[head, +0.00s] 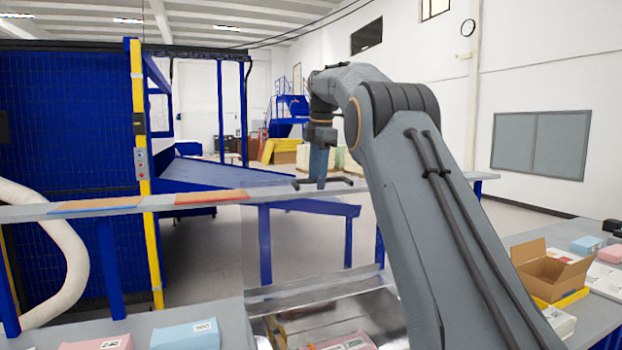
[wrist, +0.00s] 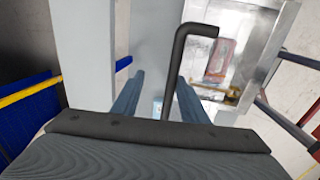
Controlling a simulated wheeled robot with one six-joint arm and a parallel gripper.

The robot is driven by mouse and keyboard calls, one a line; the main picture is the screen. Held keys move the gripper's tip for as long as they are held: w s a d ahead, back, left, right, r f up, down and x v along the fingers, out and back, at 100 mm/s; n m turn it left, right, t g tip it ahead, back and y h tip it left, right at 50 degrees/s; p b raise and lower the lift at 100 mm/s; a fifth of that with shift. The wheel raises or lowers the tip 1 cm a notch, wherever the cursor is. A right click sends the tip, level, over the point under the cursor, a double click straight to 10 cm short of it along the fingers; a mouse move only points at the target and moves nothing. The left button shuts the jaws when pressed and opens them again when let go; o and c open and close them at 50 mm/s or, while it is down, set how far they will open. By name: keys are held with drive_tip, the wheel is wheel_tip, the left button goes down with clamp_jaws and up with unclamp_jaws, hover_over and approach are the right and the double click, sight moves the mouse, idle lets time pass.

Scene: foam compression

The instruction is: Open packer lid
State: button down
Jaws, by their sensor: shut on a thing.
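The packer (head: 290,297) is a metal-lined box at the bottom centre of the head view, with a pink labelled item inside. A clear lid panel (head: 305,235) stands raised and steeply tilted above it. The black lid handle (head: 340,184) is at the panel's upper edge. My gripper (head: 320,182) is shut on the handle from above. In the wrist view the handle (wrist: 181,70) runs between the two blue-grey fingers of my gripper (wrist: 160,100). The packer (wrist: 272,55) shows beyond it at right. My arm hides part of the packer's right side in the head view.
Blue and pink boxes (head: 186,335) lie on the grey table at bottom left. An open cardboard box (head: 548,275) stands on the right table among small boxes. A grey rail (head: 230,201) crosses behind the lid. A blue mesh fence (head: 65,120) stands at left.

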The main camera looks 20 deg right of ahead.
drive_tip(key=shift+w+d+r, duration=0.1)
drive_tip(key=shift+w, duration=0.25)
drive_tip(key=c, duration=1.7)
unclamp_jaws()
drive_tip(key=shift+w, duration=0.1)
drive_tip(key=shift+c, duration=0.2)
drive_tip(key=o, duration=0.6)
drive_tip(key=shift+w+f, duration=0.6)
drive_tip(key=shift+w, duration=0.15)
drive_tip(key=shift+c, duration=0.2)
drive_tip(key=shift+s+r, duration=0.3)
drive_tip(key=shift+c, duration=1.3)
drive_tip(key=shift+r, duration=0.1)
drive_tip(key=shift+a+r, duration=0.15)
drive_tip(key=shift+a, duration=0.05)
drive_tip(key=shift+r, duration=0.1)
drive_tip(key=r, duration=0.3)
drive_tip(key=s+r, duration=0.1)
drive_tip(key=r, duration=0.1)
drive_tip(key=shift+s+d+r, duration=0.1)
drive_tip(key=shift+s+r, duration=0.05)
drive_tip(key=shift+r, duration=0.25)
drive_tip(key=c, duration=0.3)
drive_tip(key=shift+s+d+r, duration=0.1)
drive_tip(key=shift+s+r, duration=0.15)
drive_tip(key=shift+r, duration=0.35)
